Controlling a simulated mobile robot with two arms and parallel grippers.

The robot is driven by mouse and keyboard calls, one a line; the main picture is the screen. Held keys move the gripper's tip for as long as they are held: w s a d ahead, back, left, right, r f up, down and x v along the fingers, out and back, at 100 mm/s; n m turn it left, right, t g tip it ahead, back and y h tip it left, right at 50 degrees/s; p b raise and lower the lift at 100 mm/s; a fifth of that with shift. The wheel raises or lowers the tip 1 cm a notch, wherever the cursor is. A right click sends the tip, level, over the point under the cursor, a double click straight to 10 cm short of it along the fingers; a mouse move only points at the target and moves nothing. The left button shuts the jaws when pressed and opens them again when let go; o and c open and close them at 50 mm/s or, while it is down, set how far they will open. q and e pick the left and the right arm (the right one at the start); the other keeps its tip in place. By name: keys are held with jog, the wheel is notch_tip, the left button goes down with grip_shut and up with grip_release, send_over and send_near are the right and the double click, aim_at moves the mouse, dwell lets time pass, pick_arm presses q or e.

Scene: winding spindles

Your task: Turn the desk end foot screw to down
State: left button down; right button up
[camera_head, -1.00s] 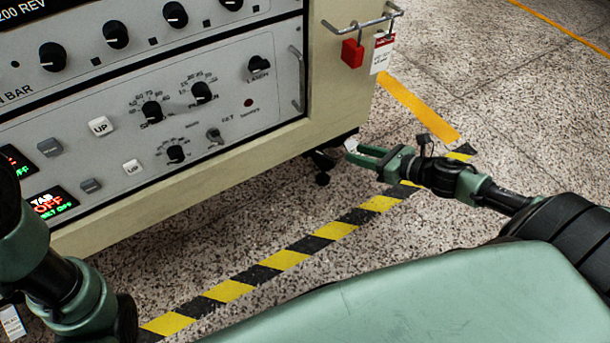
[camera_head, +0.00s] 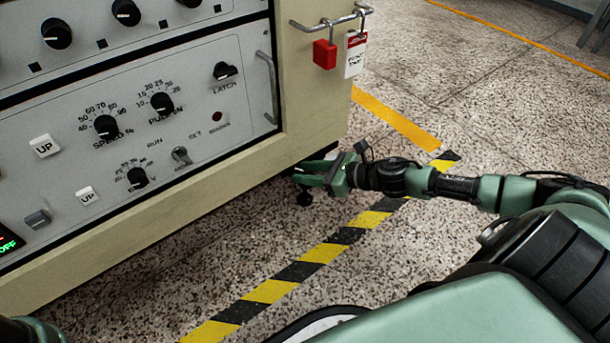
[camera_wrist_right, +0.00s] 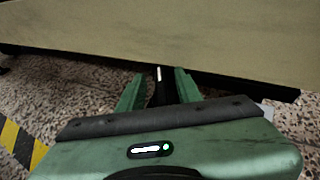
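The desk end foot screw (camera_head: 304,197) is a small black foot under the lower corner of the cream cabinet, partly hidden by my right gripper. My right gripper (camera_head: 308,174) reaches in from the right, low under the cabinet edge. In the right wrist view its two green fingers stand apart, one on each side of a dark upright piece (camera_wrist_right: 162,88) with a white mark, which appears to be the foot screw. Whether the fingers touch it cannot be told. Only a bit of my left arm shows at the bottom left; its gripper is out of view.
The cream cabinet (camera_head: 230,172) overhangs the fingers, its panel bearing knobs and UP buttons. A red padlock (camera_head: 324,54) and a tag (camera_head: 355,54) hang from its rail. Yellow-black tape (camera_head: 322,252) marks the speckled floor, which is otherwise clear at right.

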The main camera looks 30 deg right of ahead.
jog(key=shift+w+a, duration=0.1)
jog(key=shift+w, duration=0.15)
jog(key=shift+c, duration=0.3)
